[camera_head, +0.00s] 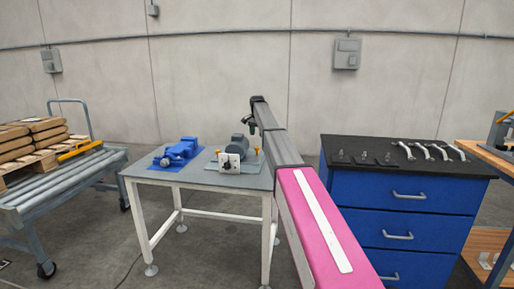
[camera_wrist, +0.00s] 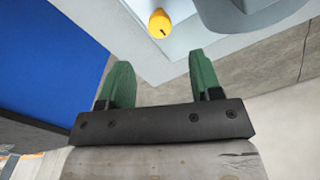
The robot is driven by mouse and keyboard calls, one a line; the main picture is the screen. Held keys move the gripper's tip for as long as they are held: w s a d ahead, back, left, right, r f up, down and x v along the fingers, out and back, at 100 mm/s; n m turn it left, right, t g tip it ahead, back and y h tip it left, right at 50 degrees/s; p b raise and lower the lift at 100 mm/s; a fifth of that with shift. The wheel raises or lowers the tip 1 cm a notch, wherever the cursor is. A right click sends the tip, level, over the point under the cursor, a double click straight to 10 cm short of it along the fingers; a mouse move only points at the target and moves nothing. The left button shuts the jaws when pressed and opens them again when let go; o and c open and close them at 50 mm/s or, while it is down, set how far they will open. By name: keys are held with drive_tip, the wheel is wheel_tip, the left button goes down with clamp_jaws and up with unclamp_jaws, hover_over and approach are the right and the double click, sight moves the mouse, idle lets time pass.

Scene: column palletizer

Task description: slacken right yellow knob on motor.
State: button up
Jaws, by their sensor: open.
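The grey motor (camera_head: 240,144) stands on a plate on the light work table (camera_head: 185,178) in the head view. A small yellow knob (camera_head: 258,152) shows at its right side, close to my arm. In the wrist view a yellow knob (camera_wrist: 160,23) with a dark mark on its end sits ahead of my gripper, near the top edge. My gripper (camera_wrist: 160,72) has two green fingers, spread apart with nothing between them. The knob is beyond the fingertips, about midway between them, and appears untouched. In the head view my gripper (camera_head: 252,125) is above the table near the motor.
A blue vise (camera_head: 180,150) lies on the table left of the motor. A blue drawer cabinet (camera_head: 400,205) with wrenches (camera_head: 430,152) on its black top stands at right. A roller conveyor (camera_head: 70,180) with a loaded pallet is at left.

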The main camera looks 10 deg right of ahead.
sight(257, 151)
wheel_tip(257, 151, down, 8)
drive_tip(key=shift+f, duration=0.2)
drive_tip(key=shift+c, duration=0.3)
drive_tip(key=c, duration=0.9)
